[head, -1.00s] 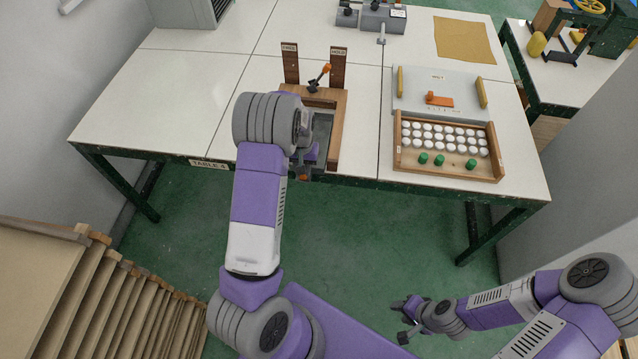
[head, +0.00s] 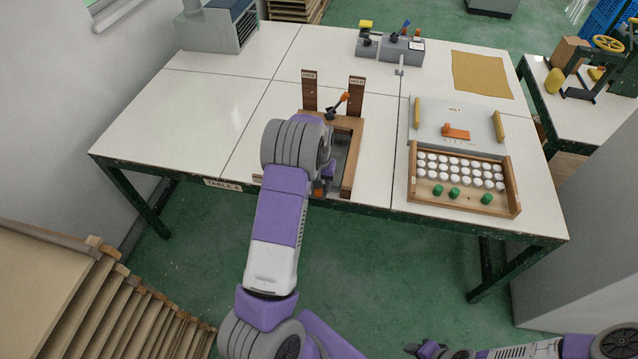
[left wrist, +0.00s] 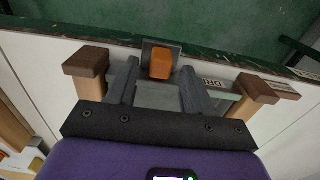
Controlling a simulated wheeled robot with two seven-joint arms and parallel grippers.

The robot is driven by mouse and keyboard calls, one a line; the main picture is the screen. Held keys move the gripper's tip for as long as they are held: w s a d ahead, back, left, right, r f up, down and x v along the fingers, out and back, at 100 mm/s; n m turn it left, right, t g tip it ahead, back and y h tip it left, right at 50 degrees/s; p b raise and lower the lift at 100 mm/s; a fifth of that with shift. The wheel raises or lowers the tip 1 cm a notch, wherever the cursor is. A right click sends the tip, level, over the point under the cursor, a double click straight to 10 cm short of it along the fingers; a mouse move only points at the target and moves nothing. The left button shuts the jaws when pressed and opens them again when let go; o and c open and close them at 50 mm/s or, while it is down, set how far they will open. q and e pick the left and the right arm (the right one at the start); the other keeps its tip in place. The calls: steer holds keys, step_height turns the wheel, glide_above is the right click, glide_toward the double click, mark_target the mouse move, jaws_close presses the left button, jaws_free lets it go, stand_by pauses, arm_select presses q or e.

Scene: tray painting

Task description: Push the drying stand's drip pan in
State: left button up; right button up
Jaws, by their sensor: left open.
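The drying stand (head: 357,160) is a wooden frame on the table with two dark upright posts at its back. Its grey drip pan (head: 341,152) lies low between the side rails, partly hidden by my left arm. The pan's front plate and orange handle (left wrist: 160,62) are at the table's front edge in the left wrist view; the handle also shows in the head view (head: 318,190). My left gripper (left wrist: 158,72) is open, its fingers either side of the handle; contact is unclear. My right gripper (head: 424,350) is low at the bottom edge, its jaws unclear.
A wooden tray with white pieces and green knobs (head: 463,205) stands to the right. A grey device (head: 400,47) and a tan cloth (head: 482,75) lie farther back. Stacked boards (head: 100,290) stand at lower left.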

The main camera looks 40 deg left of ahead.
arm_select(q)
step_height(320, 180, up, 8)
steer(key=shift+f+p, duration=0.2)
steer(key=shift+p, duration=0.45)
